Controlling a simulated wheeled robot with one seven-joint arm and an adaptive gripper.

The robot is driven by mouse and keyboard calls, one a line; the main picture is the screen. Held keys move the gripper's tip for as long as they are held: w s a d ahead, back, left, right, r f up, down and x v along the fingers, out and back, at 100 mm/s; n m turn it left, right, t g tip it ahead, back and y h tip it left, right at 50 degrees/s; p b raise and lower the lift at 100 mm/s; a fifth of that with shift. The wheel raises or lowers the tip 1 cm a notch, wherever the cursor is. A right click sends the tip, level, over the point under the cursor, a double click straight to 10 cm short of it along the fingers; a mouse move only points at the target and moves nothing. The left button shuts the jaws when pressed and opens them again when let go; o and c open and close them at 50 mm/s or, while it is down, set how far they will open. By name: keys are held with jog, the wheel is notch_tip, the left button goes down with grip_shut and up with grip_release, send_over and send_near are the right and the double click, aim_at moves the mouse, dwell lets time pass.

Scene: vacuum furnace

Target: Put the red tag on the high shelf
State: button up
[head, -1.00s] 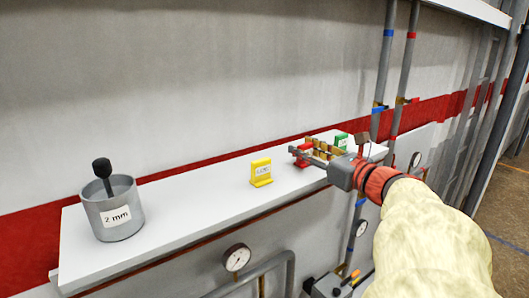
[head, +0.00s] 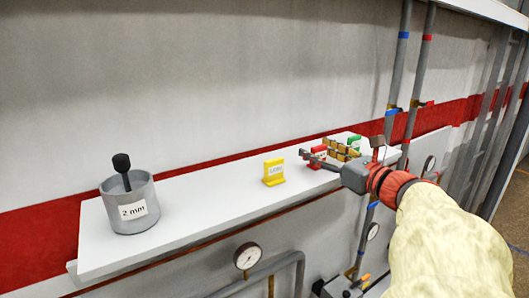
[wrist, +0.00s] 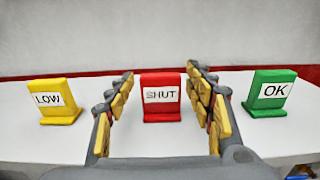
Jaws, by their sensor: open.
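The red tag (head: 319,157), marked SHUT, stands upright on the white lower shelf between a yellow tag and a green tag. In the wrist view the red tag (wrist: 161,96) is centred between my two fingers, with a gap on each side. My gripper (head: 322,150) is open around or just in front of it; I cannot tell how deep the fingers reach. It also shows in the wrist view (wrist: 160,84). The high shelf (head: 480,14) is the white ledge at the top right of the head view, and its top surface is hidden.
The yellow LOW tag (head: 274,173) and green OK tag (wrist: 270,91) stand close on either side. A grey pot (head: 130,207) marked 2 mm holds a black-knobbed rod at the lower shelf's left end. Vertical pipes (head: 416,75) run up the wall beyond my gripper.

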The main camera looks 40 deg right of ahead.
jog(key=s+a+b, duration=0.1)
jog(key=s+b, duration=0.1)
jog(key=s, duration=1)
jog(key=shift+a+b, duration=0.2)
jog(key=shift+b, duration=0.1)
jog(key=shift+r, duration=0.1)
jog(key=shift+w, duration=0.1)
